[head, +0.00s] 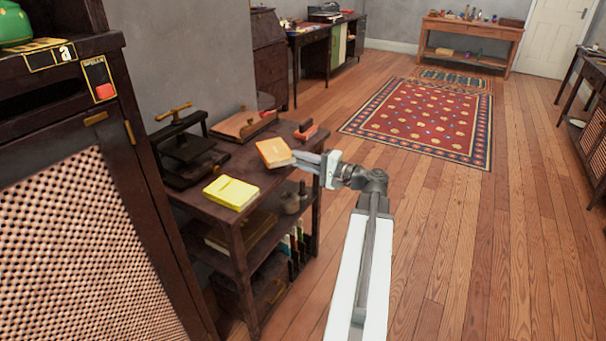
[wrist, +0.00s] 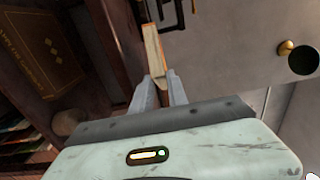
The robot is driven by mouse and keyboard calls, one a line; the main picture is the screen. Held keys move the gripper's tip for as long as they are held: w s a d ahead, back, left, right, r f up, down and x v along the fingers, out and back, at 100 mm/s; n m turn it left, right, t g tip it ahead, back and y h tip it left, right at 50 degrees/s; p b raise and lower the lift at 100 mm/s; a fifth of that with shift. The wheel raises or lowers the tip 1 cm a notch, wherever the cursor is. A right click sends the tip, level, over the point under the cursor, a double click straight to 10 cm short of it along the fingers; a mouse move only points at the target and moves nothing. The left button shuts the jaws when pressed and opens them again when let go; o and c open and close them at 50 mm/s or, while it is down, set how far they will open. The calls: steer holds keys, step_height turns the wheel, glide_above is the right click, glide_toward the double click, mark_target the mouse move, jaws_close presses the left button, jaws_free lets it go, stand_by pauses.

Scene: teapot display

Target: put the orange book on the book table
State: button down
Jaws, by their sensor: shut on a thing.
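The orange book (head: 274,153) is at my gripper (head: 302,161), over the right part of the dark wooden book table (head: 240,222). In the wrist view my gripper (wrist: 159,90) is shut on the orange book (wrist: 154,50), which is seen edge-on between the two grey fingers. I cannot tell whether the book touches the table top. A yellow book (head: 231,192) lies on the table's front left part.
A black book press (head: 182,150), a wooden board (head: 243,124) and a small red-topped item (head: 305,130) stand on the table. Lower shelves hold books and pots. A dark cabinet (head: 75,180) stands close on the left.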

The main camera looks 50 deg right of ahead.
step_height(320, 180, down, 4)
steer(key=b, duration=0.3)
steer(key=c, duration=1.3)
jaws_free()
steer(key=shift+r, duration=0.15)
steer(key=shift+r, duration=0.1)
